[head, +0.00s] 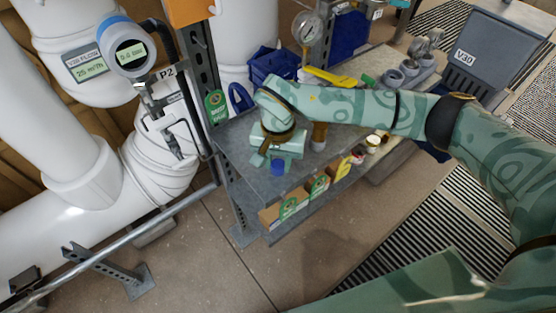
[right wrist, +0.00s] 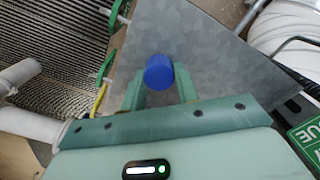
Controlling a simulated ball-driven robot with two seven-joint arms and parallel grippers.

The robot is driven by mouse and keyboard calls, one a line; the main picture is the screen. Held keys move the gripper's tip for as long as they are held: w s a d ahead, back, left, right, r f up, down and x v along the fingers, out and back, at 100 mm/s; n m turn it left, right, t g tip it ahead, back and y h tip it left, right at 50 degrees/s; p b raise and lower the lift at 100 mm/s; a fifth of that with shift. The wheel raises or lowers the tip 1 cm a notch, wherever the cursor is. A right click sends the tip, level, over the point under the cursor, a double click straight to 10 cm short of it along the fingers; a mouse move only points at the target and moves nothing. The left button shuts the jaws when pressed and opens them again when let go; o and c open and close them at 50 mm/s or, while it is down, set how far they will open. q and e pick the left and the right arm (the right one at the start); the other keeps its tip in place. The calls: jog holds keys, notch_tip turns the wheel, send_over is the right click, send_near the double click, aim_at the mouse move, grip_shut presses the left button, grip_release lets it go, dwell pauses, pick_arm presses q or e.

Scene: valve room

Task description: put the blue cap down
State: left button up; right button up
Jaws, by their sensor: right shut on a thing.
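The blue cap (head: 277,168) shows just below my right gripper (head: 268,162) in the head view. In the right wrist view the cap (right wrist: 159,72) sits between the two green fingers of my right gripper (right wrist: 159,85), which is shut on it. Behind the cap in that view is the bare grey metal shelf top (right wrist: 205,55). In the head view the gripper is over the near left part of the shelf top (head: 233,137). I cannot tell whether the cap touches the metal. My left gripper is out of view.
Small boxes (head: 285,208) stand on the lower shelf. A blue bin (head: 272,65) and a yellow-handled tool (head: 330,77) are at the back of the top. White pipes (head: 85,165) and a gauge (head: 125,48) are left.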

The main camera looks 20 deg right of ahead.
aim_at(278, 163)
jog(key=shift+f, duration=0.1)
jog(key=o, duration=0.8)
jog(key=shift+o, duration=0.2)
notch_tip(278, 163, up, 12)
jog(key=p, duration=0.2)
